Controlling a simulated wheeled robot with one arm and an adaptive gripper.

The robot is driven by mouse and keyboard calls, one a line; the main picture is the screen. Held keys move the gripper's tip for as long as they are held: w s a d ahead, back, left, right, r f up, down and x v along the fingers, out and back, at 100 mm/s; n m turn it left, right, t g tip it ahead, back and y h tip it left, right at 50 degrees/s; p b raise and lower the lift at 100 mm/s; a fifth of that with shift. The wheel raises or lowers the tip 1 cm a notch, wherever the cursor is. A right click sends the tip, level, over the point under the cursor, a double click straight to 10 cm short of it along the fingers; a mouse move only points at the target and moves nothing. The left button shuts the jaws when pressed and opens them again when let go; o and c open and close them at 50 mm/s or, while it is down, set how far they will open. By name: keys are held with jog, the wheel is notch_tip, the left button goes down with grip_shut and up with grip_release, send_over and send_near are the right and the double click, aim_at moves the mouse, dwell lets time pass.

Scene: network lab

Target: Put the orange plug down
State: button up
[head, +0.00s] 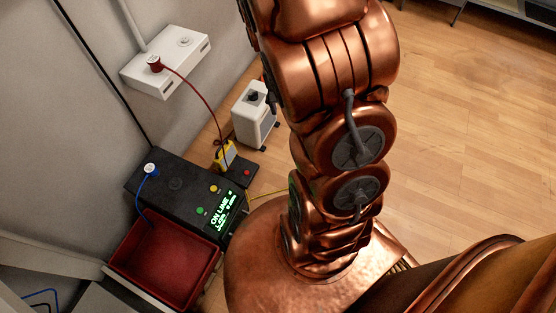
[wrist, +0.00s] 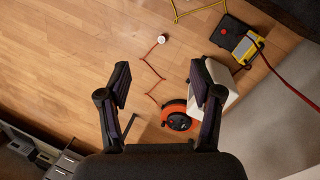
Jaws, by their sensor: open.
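The orange plug (wrist: 162,39) shows in the wrist view as a small pale-faced piece with an orange edge on the wooden floor. Its thin orange cord (wrist: 152,72) zigzags over the floor toward an orange and black reel (wrist: 177,117). My gripper (wrist: 160,82) is open and nothing is between its fingers. The plug lies beyond the fingertips, roughly in line with the gap between them, apart from both. In the head view my arm crosses the middle; my gripper, the orange plug and the reel do not show there.
A black unit (head: 175,183) lit "ON LINE" carries a blue plug (head: 150,169), beside a red tray (head: 165,262). A wall box (head: 175,75) holds a red plug (head: 155,64). A yellow block (head: 226,156) and white box (head: 254,118) stand nearby. The floor (head: 470,110) at right is clear.

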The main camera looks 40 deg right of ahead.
jog(key=s+a+r+n, duration=0.4)
jog(key=s+a+r, duration=0.1)
jog(key=s+a, duration=0.3)
jog(key=s+a+r+n+y, duration=0.1)
jog(key=s+a+r+n, duration=0.2)
jog(key=s+a+r, duration=0.3)
jog(key=s+a, duration=0.2)
jog(key=s, duration=0.1)
jog(key=shift+s+n+g, duration=0.25)
jog(key=shift+n+g, duration=0.05)
jog(key=shift+n, duration=0.1)
jog(key=shift+r, duration=0.15)
